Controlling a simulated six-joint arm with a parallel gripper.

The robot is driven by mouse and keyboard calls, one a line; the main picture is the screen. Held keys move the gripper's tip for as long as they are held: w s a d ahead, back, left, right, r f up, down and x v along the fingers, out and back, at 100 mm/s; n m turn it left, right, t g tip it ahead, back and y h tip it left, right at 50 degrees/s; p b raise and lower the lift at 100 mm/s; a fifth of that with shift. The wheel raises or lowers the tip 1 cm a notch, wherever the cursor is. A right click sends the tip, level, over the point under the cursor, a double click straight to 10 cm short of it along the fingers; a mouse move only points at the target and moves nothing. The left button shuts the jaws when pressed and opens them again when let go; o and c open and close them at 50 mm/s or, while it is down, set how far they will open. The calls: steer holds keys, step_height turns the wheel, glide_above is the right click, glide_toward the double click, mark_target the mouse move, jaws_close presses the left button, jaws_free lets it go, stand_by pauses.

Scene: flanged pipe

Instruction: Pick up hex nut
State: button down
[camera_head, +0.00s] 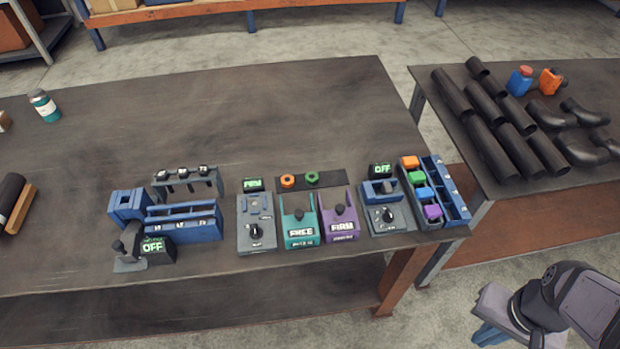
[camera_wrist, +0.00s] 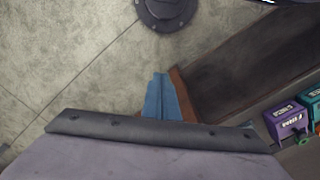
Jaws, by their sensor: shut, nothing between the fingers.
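No thing can be surely told as the hex nut. An orange ring-shaped piece (camera_head: 287,181) and a green ring-shaped piece (camera_head: 312,177) lie on a dark strip (camera_head: 335,182) at the middle of the workbench; either may be a nut, but they are too small to tell. My gripper (camera_head: 487,338) is at the lower right of the head view, off the bench's front edge and well away from these pieces. In the wrist view its blue fingers (camera_wrist: 160,78) are together with nothing between them, above the floor.
A teal holder (camera_head: 299,222) and a purple holder (camera_head: 341,222) stand in front of the strip, between two grey stations. Blue racks stand at left (camera_head: 185,222) and right (camera_head: 447,190). Black pipes (camera_head: 490,110) lie on another table.

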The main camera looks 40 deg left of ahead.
stand_by(0.3)
steer(key=c, duration=1.3)
jaws_free()
